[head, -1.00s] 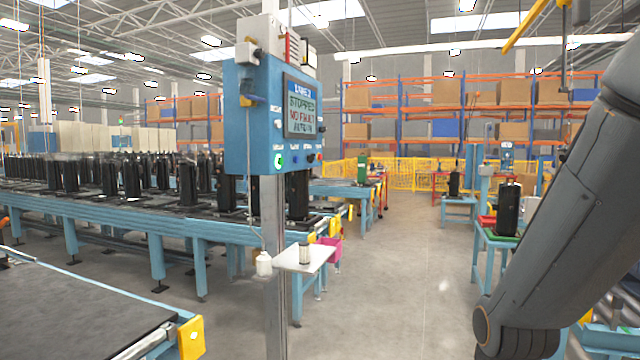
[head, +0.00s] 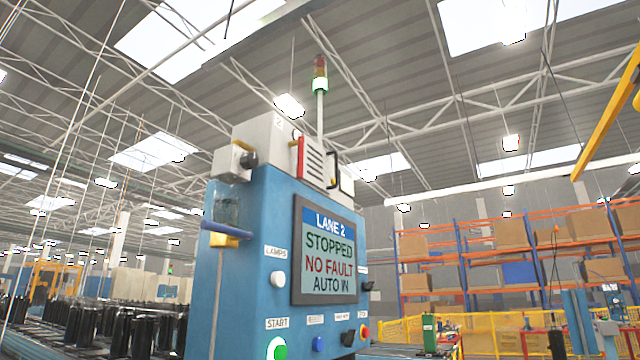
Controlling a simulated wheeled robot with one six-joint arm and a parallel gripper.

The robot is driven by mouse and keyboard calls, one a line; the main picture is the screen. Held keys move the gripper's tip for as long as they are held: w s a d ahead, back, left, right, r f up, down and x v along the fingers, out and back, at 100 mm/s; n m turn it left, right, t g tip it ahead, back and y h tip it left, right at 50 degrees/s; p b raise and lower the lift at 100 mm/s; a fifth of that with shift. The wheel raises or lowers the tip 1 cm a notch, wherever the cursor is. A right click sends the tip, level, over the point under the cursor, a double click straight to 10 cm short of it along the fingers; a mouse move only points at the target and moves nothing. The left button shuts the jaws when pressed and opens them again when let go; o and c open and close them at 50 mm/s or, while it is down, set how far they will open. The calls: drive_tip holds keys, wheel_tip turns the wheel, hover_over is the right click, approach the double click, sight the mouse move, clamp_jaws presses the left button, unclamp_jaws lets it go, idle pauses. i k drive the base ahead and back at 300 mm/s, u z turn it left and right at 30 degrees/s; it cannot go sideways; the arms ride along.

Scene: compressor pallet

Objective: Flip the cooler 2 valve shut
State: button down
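A blue control cabinet (head: 250,270) fills the middle of the head view, with a screen (head: 329,255) reading "LANE 2 STOPPED NO FAULT AUTO IN". A white unit marked "2" (head: 268,140) sits on top, with a louvred front and a black handle. On the cabinet's left side is a blue lever (head: 228,228), lying about level, with a yellow piece (head: 226,241) under it. It may be the cooler valve; no label on it is readable. My gripper is out of view.
A lit green START button (head: 277,349), a white LAMPS button (head: 278,279) and smaller controls are on the cabinet front. A stack light (head: 320,75) shows green on top. Black compressors (head: 120,330) stand behind left; racks (head: 520,255) stand behind right.

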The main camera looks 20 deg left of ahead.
sight(300, 141)
drive_tip(key=i, duration=0.65)
drive_tip(key=u, duration=1.5)
drive_tip(key=k, duration=1.35)
drive_tip(key=z, duration=0.7)
drive_tip(key=i, duration=1.5)
drive_tip(key=u, duration=0.05)
